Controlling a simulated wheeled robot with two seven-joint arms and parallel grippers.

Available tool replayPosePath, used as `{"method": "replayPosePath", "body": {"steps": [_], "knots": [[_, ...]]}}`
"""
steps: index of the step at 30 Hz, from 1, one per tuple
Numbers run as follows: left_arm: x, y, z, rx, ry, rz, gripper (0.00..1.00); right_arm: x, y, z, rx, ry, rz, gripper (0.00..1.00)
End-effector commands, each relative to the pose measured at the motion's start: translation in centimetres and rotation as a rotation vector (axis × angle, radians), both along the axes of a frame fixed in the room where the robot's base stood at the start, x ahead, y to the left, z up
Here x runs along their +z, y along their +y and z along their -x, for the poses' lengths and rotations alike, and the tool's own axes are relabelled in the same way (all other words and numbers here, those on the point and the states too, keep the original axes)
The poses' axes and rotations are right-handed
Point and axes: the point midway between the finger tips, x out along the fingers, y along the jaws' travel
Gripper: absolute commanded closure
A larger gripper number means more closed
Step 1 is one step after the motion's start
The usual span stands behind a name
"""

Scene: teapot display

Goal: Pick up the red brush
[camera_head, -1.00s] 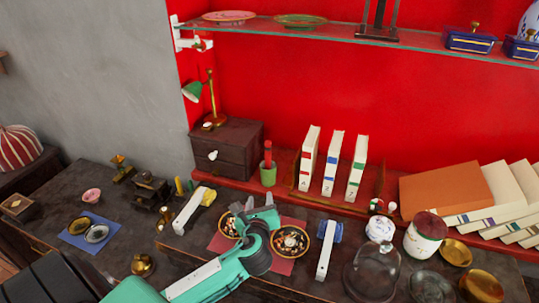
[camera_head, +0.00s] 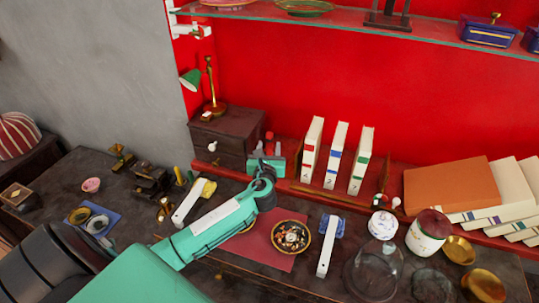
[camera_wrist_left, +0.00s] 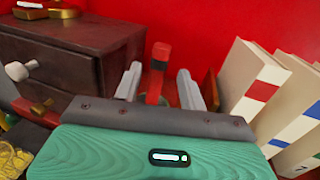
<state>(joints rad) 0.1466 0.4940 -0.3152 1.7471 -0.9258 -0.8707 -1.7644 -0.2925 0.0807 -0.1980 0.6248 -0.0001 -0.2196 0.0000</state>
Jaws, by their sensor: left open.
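The red brush, a red stick with a dark band, stands upright in the wrist view (camera_wrist_left: 156,76). In the head view its red top (camera_head: 269,136) shows just above my left gripper (camera_head: 268,152), beside the small drawer chest. My left gripper is open, and in the wrist view its two pale fingers (camera_wrist_left: 160,70) stand on either side of the brush, with gaps visible. The brush's lower end is hidden behind the gripper body. The green cup it stood in is mostly hidden too. My right gripper is not in view.
A dark drawer chest (camera_head: 228,136) stands close on the left. White books (camera_head: 336,155) stand on the right. A glass shelf (camera_head: 350,29) runs above.

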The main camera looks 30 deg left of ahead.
Motion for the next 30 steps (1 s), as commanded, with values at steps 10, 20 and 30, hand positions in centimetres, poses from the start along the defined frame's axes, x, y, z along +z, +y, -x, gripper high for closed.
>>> {"method": "replayPosePath", "body": {"steps": [10,20,30], "knots": [[-0.2,2.1,-3.6,0.001,0.0,0.0,0.59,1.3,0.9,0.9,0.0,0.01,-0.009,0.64],[-0.3,2.2,-3.8,0.001,0.0,0.001,0.66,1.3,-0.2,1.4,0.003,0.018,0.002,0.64],[-0.3,2.2,-3.8,0.001,0.0,0.001,1.0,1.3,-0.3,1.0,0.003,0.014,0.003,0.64]]}}
